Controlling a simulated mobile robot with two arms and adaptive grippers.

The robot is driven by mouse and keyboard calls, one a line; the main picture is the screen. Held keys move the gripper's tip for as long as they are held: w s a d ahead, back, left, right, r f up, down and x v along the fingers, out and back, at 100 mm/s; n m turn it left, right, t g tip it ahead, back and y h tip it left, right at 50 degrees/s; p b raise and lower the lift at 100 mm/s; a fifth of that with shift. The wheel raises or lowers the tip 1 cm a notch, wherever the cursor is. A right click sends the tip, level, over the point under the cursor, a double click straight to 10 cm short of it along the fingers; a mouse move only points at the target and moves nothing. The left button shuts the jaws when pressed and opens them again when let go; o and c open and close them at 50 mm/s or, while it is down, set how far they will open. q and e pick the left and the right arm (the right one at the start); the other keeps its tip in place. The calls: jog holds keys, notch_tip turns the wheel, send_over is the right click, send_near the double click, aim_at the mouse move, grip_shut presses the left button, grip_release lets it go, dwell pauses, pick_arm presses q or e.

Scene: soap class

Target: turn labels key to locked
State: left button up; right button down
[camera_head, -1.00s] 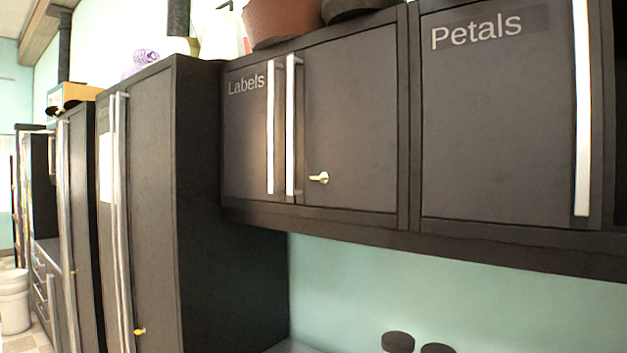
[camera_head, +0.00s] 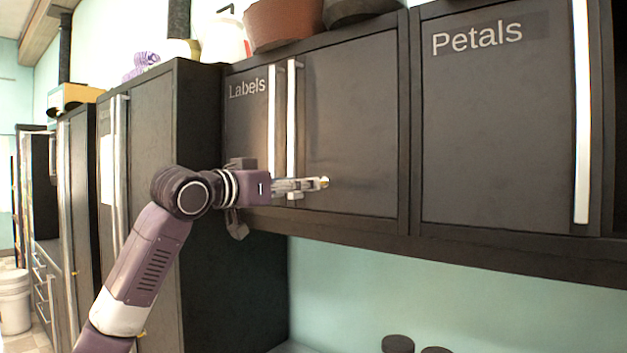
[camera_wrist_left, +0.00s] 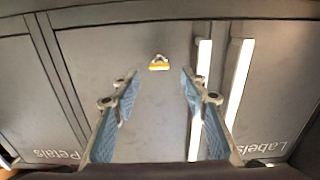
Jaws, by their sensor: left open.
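The Labels cabinet (camera_head: 350,110) is a dark wall cabinet with two doors and two long silver handles (camera_head: 291,115). Its small yellow key (camera_wrist_left: 159,63) sits in the right door; in the wrist view it shows ahead of my fingers, near the middle between them. In the head view only a bit of the key shows at the tip of my left gripper (camera_head: 322,183). My left gripper (camera_wrist_left: 155,85) is open and empty, with its blue-padded fingers on either side. One finger is close to a handle (camera_wrist_left: 201,75). I cannot tell whether the fingers touch anything.
The Petals cabinet (camera_head: 490,130) adjoins on the right. A tall dark cabinet (camera_head: 210,120) stands to the left, close behind my left arm. Pots (camera_head: 283,22) stand on top of the Labels cabinet. Dark round lids (camera_head: 398,343) show below it.

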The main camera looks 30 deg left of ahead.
pick_arm(q)
jog(key=w, duration=0.2)
jog(key=w+p, duration=0.2)
jog(key=w, duration=0.1)
jog(key=shift+w+d+f, duration=0.1)
jog(key=shift+w+d, duration=0.15)
jog(key=shift+w, duration=0.1)
grip_shut()
